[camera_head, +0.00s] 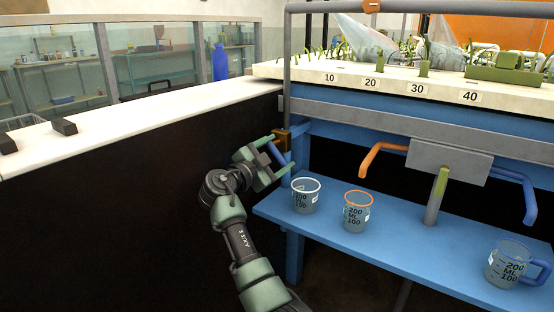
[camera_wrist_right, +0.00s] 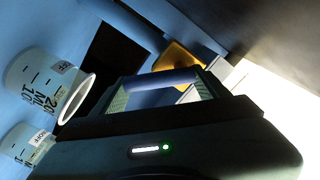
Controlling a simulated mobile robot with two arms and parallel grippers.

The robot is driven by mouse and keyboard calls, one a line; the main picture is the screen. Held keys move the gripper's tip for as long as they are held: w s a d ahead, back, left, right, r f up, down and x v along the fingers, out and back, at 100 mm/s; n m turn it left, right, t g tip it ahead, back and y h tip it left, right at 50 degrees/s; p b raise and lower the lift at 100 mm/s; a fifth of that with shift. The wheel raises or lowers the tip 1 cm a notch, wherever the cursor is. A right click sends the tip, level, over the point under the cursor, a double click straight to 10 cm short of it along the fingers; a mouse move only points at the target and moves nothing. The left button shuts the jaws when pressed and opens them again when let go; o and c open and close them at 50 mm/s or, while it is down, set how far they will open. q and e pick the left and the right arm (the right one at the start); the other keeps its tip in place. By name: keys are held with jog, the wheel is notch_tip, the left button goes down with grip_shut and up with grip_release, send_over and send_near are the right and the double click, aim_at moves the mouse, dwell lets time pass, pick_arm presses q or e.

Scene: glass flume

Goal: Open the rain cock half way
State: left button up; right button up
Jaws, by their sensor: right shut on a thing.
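The rain cock has a brass body (camera_head: 283,135) on the left end of the blue flume frame, and the brass also shows in the right wrist view (camera_wrist_right: 182,58). Its blue lever (camera_wrist_right: 165,80) lies between the fingers of my right gripper (camera_head: 276,150). My right gripper is shut on this lever. The lever shows only in part in the head view, so its exact angle is hard to tell. My left gripper is not in view.
A blue shelf (camera_head: 385,252) holds a white-rimmed beaker (camera_head: 305,197), an orange-rimmed beaker (camera_head: 357,213) and a blue-handled beaker (camera_head: 508,264). An orange pipe (camera_head: 382,150) hangs above. A dark wall with a white top (camera_head: 130,117) stands left of my arm.

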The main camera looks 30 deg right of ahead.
jog(key=shift+f, duration=0.1)
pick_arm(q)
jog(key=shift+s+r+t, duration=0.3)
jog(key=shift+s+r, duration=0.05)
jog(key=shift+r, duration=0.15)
pick_arm(e)
jog(key=o, duration=2.1)
jog(key=shift+s+a, duration=0.15)
jog(key=shift+a, duration=0.2)
pick_arm(q)
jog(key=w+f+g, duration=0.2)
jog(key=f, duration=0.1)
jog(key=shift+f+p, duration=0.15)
jog(key=shift+p, duration=0.25)
pick_arm(e)
jog(key=v, duration=0.7)
